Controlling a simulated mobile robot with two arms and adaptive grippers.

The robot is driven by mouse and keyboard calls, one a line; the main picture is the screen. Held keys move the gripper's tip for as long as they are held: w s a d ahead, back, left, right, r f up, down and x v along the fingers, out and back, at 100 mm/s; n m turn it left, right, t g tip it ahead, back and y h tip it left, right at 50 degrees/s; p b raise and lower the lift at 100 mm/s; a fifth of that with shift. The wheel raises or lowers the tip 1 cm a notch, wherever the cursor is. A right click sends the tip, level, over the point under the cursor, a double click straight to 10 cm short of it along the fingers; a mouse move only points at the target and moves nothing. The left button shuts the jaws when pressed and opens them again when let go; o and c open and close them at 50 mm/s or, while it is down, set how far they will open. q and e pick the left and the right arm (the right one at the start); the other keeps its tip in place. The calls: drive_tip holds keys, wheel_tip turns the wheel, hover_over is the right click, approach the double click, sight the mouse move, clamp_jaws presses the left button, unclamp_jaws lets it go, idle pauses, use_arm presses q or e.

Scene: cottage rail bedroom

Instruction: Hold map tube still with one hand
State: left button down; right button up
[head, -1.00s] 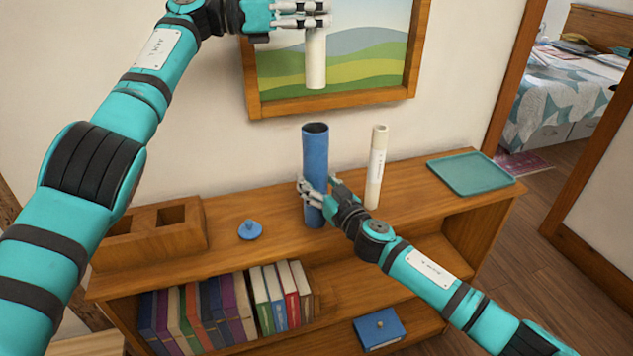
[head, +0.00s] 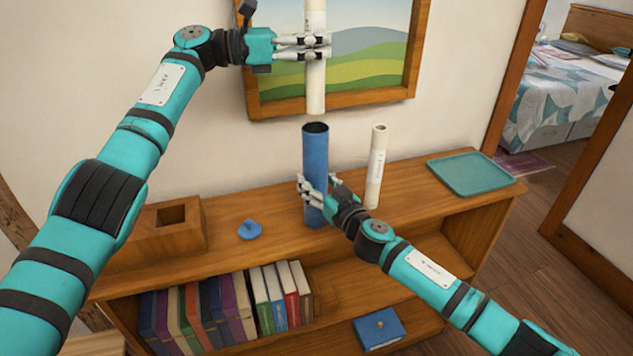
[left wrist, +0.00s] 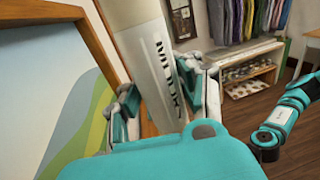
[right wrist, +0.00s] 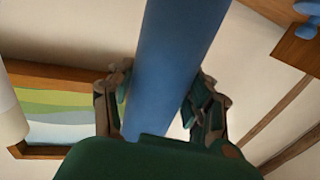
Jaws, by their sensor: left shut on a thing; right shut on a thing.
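The blue map tube (head: 315,160) stands upright on the shelf top with its dark open end up. My right gripper (head: 314,194) is shut around its lower half; the tube (right wrist: 175,65) fills the middle of the right wrist view between the fingers. My left gripper (head: 316,47) is shut on a white rolled map (head: 316,82), held upright above the tube, its lower end a little over the tube's mouth. Lettering shows on this roll (left wrist: 150,60) in the left wrist view. A blue cap (head: 250,230) lies on the shelf top left of the tube.
A second pale roll (head: 376,165) stands upright just right of the tube. A teal tray (head: 470,173) lies at the right end. A framed landscape picture (head: 370,60) hangs behind.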

sight(317, 84)
use_arm(q)
drive_tip(key=shift+f, duration=3.85)
drive_tip(key=c, duration=0.8)
unclamp_jaws()
drive_tip(key=shift+o, duration=0.2)
drive_tip(key=s+a, duration=0.1)
drive_tip(key=a, duration=1.1)
drive_tip(key=shift+s, duration=0.4)
use_arm(e)
drive_tip(key=o, duration=1.3)
use_arm(q)
drive_tip(key=shift+d, duration=0.1)
use_arm(e)
drive_tip(key=shift+s, duration=0.1)
